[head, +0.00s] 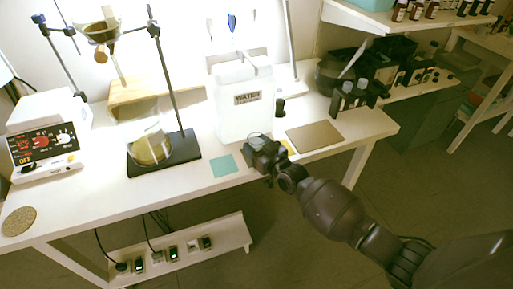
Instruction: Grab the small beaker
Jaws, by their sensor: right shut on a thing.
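My right gripper (262,148) reaches in from the lower right to the table's front edge, just in front of the water container. It is shut on a small clear glass thing, which looks like the small beaker (256,138). Only its round rim shows above the jaws; the rest is hidden. A larger glass beaker (150,148) with yellowish contents stands on the dark stand base to the left. My left gripper is not in view.
A white water container (246,108) stands right behind my right gripper. A teal square mat (223,165) lies to its left and a brown board (314,136) to its right. A dark stand (166,70), a hotplate device (45,138) and a round cork mat (19,221) are further left.

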